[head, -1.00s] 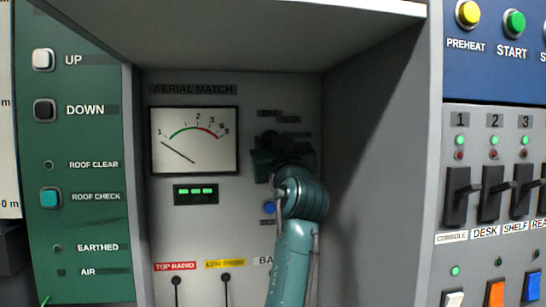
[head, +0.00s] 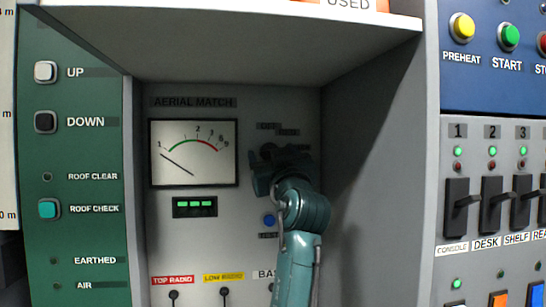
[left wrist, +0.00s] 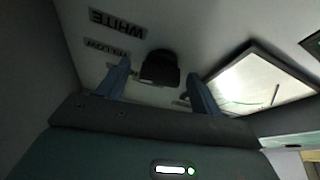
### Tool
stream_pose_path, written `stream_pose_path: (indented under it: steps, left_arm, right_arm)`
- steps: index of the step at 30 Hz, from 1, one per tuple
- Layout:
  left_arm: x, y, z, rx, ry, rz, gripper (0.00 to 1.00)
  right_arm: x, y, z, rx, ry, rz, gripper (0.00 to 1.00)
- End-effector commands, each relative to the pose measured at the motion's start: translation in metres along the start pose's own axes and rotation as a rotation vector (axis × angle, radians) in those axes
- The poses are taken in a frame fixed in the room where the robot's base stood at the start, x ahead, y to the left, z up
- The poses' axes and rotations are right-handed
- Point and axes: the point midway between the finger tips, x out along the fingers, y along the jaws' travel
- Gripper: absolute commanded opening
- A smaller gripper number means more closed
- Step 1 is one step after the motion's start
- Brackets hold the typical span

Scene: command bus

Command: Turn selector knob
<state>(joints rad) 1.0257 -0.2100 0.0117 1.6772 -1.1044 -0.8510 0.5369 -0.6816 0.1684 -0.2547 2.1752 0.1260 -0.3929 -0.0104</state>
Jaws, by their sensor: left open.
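The selector knob (left wrist: 160,68) is dark and blocky in the left wrist view, on the grey panel. My left gripper (left wrist: 159,72) is open, with one blue finger on each side of the knob in that view. I cannot tell whether the fingers touch it. In the head view my left gripper (head: 280,170) is at the right part of the recessed panel and hides most of the knob. Labels reading WHITE (left wrist: 117,22) and YELLOW (left wrist: 105,48) are near the knob. My right gripper is not in view.
An aerial match meter (head: 193,152) and a green-lit display (head: 195,207) are left of my gripper. A blue button (head: 269,220) is just below it. The recess has a shelf above (head: 240,40) and a grey side wall (head: 375,170) at right.

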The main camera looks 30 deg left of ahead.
Motion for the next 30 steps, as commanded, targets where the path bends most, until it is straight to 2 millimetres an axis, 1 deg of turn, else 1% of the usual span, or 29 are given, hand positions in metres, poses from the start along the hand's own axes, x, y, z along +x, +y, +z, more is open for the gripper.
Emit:
stream_pose_path:
  steps: [4, 7, 11, 13, 15, 21, 25, 30]
  left_arm:
    - [-0.003, 0.000, 0.001, 0.000, 0.001, 0.000, 0.65]
    - [-0.013, 0.000, 0.003, -0.002, 0.002, 0.001, 0.65]
    - [-0.038, 0.000, 0.005, -0.005, 0.002, 0.002, 0.65]
    - [-0.054, -0.001, 0.006, -0.005, 0.000, 0.002, 0.65]
    - [-0.071, -0.001, 0.006, -0.004, 0.001, 0.003, 0.65]
    - [-0.110, -0.001, 0.005, -0.004, 0.000, 0.002, 0.65]
    - [-0.125, -0.001, 0.003, 0.000, 0.001, 0.000, 0.65]
    - [-0.132, 0.000, 0.001, 0.000, -0.001, 0.000, 0.65]
  right_arm:
    - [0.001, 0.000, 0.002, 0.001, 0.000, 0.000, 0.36]
    - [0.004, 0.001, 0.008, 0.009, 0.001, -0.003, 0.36]
    - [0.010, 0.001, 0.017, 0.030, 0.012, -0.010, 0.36]
    - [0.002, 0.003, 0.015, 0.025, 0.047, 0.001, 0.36]
    - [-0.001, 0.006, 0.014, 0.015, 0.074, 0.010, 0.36]
    - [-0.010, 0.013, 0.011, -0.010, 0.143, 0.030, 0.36]
    - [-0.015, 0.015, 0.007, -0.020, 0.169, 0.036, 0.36]
    - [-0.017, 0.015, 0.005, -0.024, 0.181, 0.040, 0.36]
